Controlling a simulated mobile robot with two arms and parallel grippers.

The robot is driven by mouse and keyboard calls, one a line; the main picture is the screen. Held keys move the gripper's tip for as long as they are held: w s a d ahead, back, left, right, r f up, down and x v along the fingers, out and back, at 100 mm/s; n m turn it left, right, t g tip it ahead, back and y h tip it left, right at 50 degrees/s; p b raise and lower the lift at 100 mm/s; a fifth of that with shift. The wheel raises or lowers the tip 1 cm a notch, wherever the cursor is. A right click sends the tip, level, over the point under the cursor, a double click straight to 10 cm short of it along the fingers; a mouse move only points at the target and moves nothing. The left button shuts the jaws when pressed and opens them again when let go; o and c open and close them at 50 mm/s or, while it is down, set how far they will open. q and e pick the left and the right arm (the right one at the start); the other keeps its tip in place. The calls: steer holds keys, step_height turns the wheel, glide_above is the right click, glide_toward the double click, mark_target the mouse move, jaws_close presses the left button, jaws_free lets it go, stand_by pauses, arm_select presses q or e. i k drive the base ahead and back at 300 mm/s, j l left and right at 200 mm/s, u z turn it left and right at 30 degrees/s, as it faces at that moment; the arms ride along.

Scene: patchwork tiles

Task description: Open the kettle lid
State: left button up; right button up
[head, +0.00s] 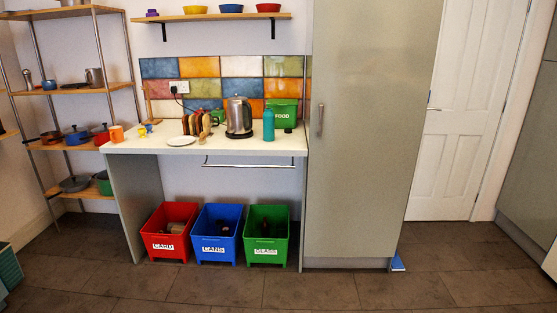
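A steel kettle (239,118) with a dark handle and dark base stands upright on the white counter (285,145) against the tiled wall. Its lid (238,97) is at the top and looks closed, though it is small at this distance. Neither of my grippers shows in the head view.
A toast rack (204,124) and white plate (181,141) are left of the kettle. A teal bottle (268,126) and green food bin (284,112) are to its right. Red (166,243), blue (215,245) and green (265,246) bins stand below. The floor in front is clear.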

mark_target(241, 99)
steer(key=i+u, duration=0.15)
steer(key=i, duration=0.4)
steer(key=i+u, duration=0.15)
steer(key=i, duration=0.4)
steer(key=i+l+u, duration=0.15)
steer(key=i, duration=0.4)
steer(key=i+l+u, duration=0.15)
steer(key=i, duration=0.4)
